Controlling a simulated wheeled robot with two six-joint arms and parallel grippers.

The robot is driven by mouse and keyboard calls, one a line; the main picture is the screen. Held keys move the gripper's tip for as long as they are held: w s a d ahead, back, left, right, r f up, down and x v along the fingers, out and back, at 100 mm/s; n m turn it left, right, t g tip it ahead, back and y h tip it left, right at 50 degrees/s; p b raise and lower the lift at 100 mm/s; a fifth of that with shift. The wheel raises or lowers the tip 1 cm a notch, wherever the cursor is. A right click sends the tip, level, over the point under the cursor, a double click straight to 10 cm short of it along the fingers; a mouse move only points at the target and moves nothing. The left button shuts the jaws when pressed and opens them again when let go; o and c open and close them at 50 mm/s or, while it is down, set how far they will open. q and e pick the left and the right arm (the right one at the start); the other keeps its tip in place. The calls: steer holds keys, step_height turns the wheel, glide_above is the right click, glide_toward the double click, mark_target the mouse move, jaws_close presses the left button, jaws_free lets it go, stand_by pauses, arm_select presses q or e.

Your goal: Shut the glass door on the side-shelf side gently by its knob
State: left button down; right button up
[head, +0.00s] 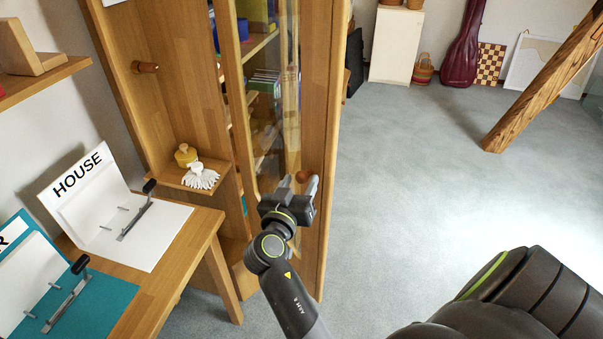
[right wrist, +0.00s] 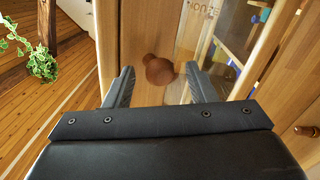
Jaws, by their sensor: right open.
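The glass door (head: 316,120) has a wooden frame and stands swung out from the cabinet (head: 195,95). Its round brown wooden knob (head: 302,176) is on the right-hand frame strip. My right gripper (head: 302,187) is at the knob, its fingers pointing toward the door. In the right wrist view the knob (right wrist: 158,70) shows beyond and between the parted fingertips (right wrist: 160,80), with gaps on both sides, so the gripper is open and not holding it. The side shelf (head: 205,183) is on the cabinet's left side. My left gripper is not in view.
A white mitten-like item (head: 201,177) and a yellow item (head: 186,154) sit on the side shelf. A wooden peg (head: 145,67) sticks out of the cabinet side. A table (head: 185,265) with sign boards stands at left. The carpet (head: 420,200) at right is clear.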

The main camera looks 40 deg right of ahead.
steer(key=shift+c, duration=0.3)
jaws_close()
steer(key=shift+d+r, duration=0.1)
steer(key=shift+d, duration=0.05)
